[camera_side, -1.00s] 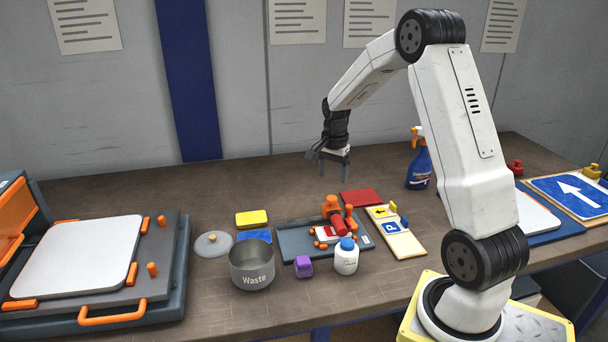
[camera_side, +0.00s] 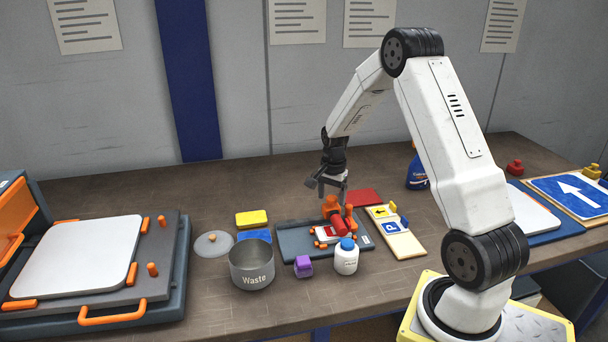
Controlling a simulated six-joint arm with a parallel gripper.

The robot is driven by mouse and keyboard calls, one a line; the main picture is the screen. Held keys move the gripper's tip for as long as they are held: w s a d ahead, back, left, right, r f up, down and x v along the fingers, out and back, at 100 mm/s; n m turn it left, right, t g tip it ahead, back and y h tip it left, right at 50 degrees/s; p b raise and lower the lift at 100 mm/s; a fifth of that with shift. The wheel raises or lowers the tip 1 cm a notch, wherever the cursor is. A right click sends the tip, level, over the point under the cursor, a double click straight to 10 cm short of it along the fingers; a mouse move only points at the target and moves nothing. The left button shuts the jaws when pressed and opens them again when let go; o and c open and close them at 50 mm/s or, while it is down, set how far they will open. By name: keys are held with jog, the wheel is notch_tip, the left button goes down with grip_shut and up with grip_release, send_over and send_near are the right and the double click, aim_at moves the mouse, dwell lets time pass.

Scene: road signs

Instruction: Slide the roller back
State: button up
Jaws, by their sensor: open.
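The roller, with an orange frame (camera_side: 333,205) and a red cylinder (camera_side: 338,228), sits on a dark grey tray (camera_side: 292,243) in the middle of the bench. A small white and red piece (camera_side: 326,233) with orange ends lies beside the red cylinder on the tray. My gripper (camera_side: 333,198) is open and points down at the roller's orange top, with its fingers close to it. I cannot tell whether the fingers touch the roller.
A white bottle with a blue cap (camera_side: 346,259), a purple block (camera_side: 303,267) and a grey Waste pot (camera_side: 252,268) stand in front. Behind lies a red pad (camera_side: 364,197). A sign board (camera_side: 402,243) lies right; yellow (camera_side: 251,218) and blue pads lie left.

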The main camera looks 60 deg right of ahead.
grip_shut()
dwell(1.3)
